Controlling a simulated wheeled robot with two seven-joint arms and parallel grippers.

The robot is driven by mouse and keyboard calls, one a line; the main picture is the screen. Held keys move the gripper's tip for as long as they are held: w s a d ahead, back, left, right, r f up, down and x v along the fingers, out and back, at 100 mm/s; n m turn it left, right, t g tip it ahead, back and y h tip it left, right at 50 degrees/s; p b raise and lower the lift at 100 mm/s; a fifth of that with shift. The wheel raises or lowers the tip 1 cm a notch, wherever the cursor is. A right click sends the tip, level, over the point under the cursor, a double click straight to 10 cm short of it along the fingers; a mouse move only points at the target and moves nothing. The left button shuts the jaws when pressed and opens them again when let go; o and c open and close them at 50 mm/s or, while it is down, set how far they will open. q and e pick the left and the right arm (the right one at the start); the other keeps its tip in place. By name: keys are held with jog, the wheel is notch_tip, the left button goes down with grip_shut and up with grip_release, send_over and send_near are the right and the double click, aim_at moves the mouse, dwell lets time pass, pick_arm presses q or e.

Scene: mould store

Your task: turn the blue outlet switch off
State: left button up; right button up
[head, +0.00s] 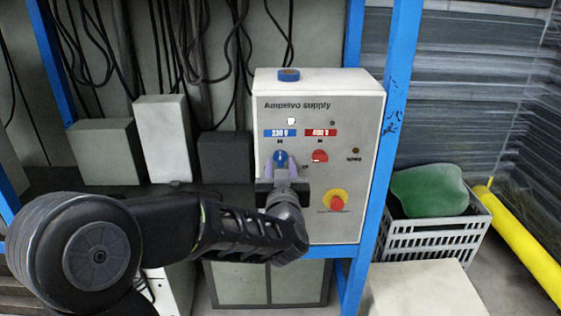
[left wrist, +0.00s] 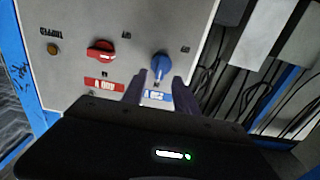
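The blue outlet switch (head: 280,156) is on the front of the grey Ampelvo supply box (head: 345,112), below the blue 230 V label (head: 280,133). In the left wrist view, upside down, the blue switch (left wrist: 160,65) has its pointer aimed roughly at its label. My left gripper (head: 280,168) is open in front of the switch. In the left wrist view its two fingertips (left wrist: 159,80) are apart, one to each side of the pointer end, with nothing gripped. I cannot tell whether they touch the knob. My right gripper is not in view.
A red switch (head: 320,156) sits right of the blue one, under the red 400 V label (head: 321,133). A red stop button (head: 337,202) on yellow is lower right. Black cables (head: 190,40) hang behind; a crate (head: 437,235) stands right.

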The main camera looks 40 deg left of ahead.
aim_at(280, 158)
pick_arm(q)
jog(key=shift+x, duration=1.3)
grip_shut()
